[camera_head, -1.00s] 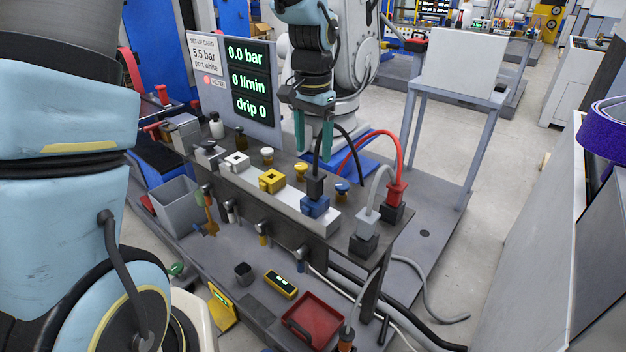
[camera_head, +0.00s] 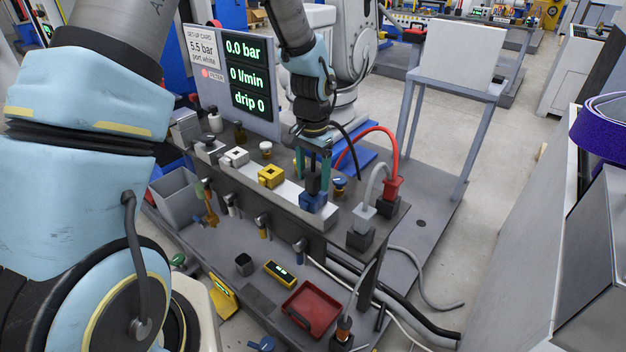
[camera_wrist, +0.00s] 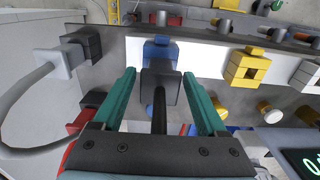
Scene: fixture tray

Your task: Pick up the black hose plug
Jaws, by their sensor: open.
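In the wrist view the plug (camera_wrist: 160,86) lies between the two open fingertips (camera_wrist: 158,74), with a gap showing on each side. The blue block (camera_wrist: 160,50) is just beyond the fingertips.
A red plug (camera_head: 392,188) and a grey plug (camera_head: 364,214) stand in dark blocks to the right. Yellow (camera_head: 271,176) and white (camera_head: 235,156) port blocks are to the left. A red tray (camera_head: 311,308) lies below. A display panel (camera_head: 243,75) stands behind.

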